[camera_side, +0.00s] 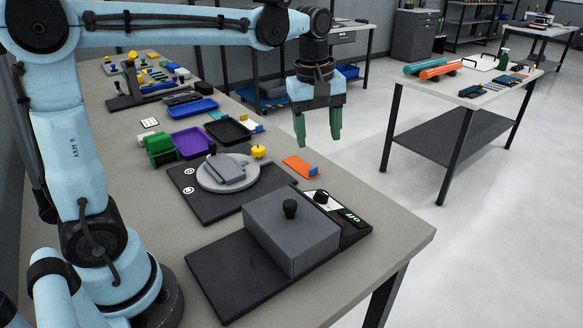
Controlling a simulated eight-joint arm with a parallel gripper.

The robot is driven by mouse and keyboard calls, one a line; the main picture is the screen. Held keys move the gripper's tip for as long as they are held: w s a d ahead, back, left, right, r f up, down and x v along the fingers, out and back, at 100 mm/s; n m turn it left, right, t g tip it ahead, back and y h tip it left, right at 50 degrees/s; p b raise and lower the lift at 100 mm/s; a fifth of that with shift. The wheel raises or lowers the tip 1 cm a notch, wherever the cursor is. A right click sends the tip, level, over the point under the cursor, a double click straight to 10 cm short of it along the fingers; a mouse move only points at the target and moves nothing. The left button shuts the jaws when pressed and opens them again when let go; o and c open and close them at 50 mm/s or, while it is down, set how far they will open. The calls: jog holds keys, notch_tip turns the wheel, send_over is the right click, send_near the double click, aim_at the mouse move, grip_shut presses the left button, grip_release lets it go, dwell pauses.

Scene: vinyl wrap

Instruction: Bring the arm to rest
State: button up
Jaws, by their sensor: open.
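My gripper (318,128) hangs from my light blue arm, pointing down, high over the right edge of the workbench (400,238). Its two green fingers are apart with nothing between them. Below and left of it, a grey block lies on a round grey disc (208,181) on a black base plate (186,183). A grey box with a black knob (292,235) stands on a black base (218,283) nearer the front, with a dial panel (322,198) on its right side. My gripper is clear of all of these.
Purple (191,143), black (228,131) and blue (193,108) trays stand farther back. A second table (480,100) is beyond open floor at right.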

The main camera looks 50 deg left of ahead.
jog(key=s+f+m+t, duration=0.2)
jog(key=s+m, duration=0.1)
jog(key=m, duration=0.1)
jog(key=s+f+m+t, duration=0.1)
jog(key=s+m+t, duration=0.1)
jog(key=s+m, duration=0.2)
jog(key=s+f+m+t, duration=0.2)
jog(key=s+m, duration=0.2)
jog(key=m, duration=0.1)
jog(key=shift+s+d+f, duration=0.1)
jog(key=shift+d+f, duration=0.25)
